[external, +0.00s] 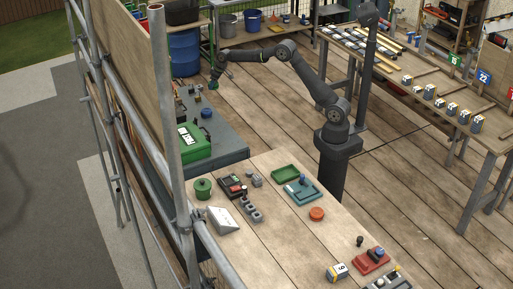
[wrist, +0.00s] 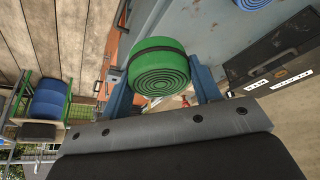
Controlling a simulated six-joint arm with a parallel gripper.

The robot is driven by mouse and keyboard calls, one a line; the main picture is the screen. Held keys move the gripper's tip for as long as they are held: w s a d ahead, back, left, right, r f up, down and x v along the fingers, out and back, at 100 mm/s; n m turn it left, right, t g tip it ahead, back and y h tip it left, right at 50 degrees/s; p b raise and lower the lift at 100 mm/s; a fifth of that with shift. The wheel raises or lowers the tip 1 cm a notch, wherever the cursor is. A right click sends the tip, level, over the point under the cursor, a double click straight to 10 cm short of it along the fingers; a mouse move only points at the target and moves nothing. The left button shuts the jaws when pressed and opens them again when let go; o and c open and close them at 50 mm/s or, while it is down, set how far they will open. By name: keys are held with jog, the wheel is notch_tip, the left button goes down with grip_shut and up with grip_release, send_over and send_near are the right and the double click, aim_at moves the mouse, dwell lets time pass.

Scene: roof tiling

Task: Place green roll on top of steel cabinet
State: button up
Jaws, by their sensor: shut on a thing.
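The green roll (wrist: 160,75) has a dark band around it and ridged rings on its end. My gripper (wrist: 163,88) is shut on it, with a blue finger at each side. In the external view my gripper (external: 214,83) is stretched out to the left, with a bit of the green roll (external: 213,86) showing, near the far end of a grey-blue flat top. That top looks like the steel cabinet (external: 228,138); a grey surface (wrist: 205,35) also shows behind the roll in the wrist view. I cannot tell the height of the roll above it.
A green case (external: 193,142) and a blue round item (external: 206,113) stand on the grey top. Another green cylinder (external: 203,188) stands on the wooden table (external: 275,225) among small parts. Scaffold poles (external: 168,110) rise at the left; a blue drum (external: 185,52) stands behind.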

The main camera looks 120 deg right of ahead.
send_over(199, 108)
jog(key=f, duration=0.4)
jog(key=s+f, duration=0.1)
jog(key=f, duration=0.1)
jog(key=shift+a+f, duration=0.1)
jog(key=shift+a, duration=0.2)
jog(key=shift+f, duration=2)
jog(key=shift+f, duration=0.1)
jog(key=o, duration=1)
jog(key=shift+r, duration=0.4)
jog(key=v, duration=1.1)
jog(key=shift+s+a+r, duration=0.1)
jog(key=shift+a+r, duration=0.05)
